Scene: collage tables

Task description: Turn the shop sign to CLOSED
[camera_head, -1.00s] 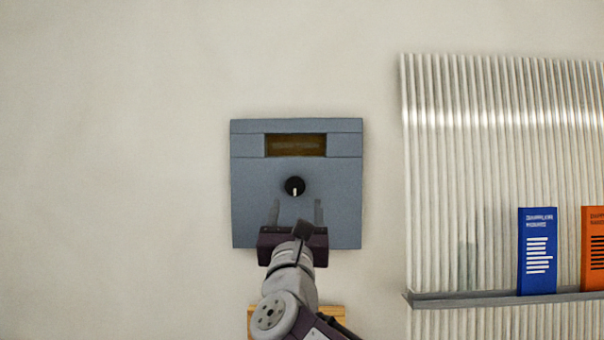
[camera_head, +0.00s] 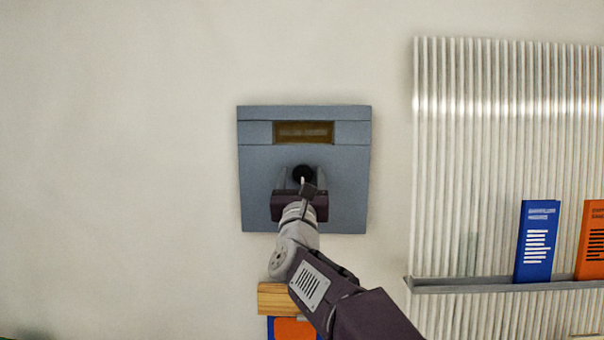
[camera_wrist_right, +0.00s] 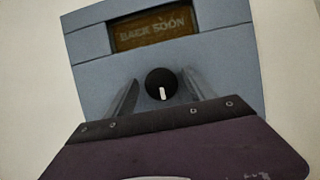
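The shop sign is a blue-grey panel (camera_head: 258,190) on the wall, with a dark amber window (camera_head: 304,132) near its top. In the right wrist view the window (camera_wrist_right: 150,29) reads "BACK SOON". Below it is a round black knob (camera_head: 303,173) with a white pointer mark, which points down in the right wrist view (camera_wrist_right: 160,84). My right gripper (camera_head: 302,176) is open, with one finger on each side of the knob and gaps between. Whether the fingertips reach past the knob's face is hard to tell. My left gripper is not in view.
A ribbed pale panel (camera_head: 470,150) stands to the right, with a grey ledge (camera_head: 470,287) holding a blue leaflet (camera_head: 537,241) and an orange leaflet (camera_head: 592,240). A wooden block (camera_head: 272,298) sits below the sign. The wall left of the sign is bare.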

